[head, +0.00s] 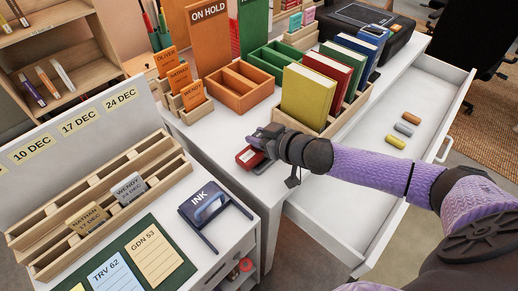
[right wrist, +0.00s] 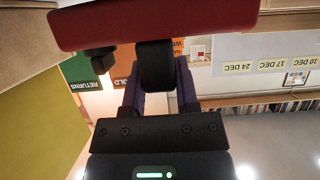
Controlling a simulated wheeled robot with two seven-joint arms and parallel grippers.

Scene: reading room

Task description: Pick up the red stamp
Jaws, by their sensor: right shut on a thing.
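The red stamp (head: 249,158) is at the front edge of the white desk, left of the book rack, in the head view. My right gripper (head: 262,142) is shut on it. Part of the stamp is hidden by the gripper in the head view. I cannot tell whether it touches the desk top or is just above it. My left gripper is in neither view.
A wooden rack of yellow, red and green books (head: 308,97) stands close behind my right gripper. An open drawer (head: 375,185) holds orange, grey and yellow pieces under my right arm. An INK pad (head: 204,203) and green mat (head: 172,262) lie on the lower left surface.

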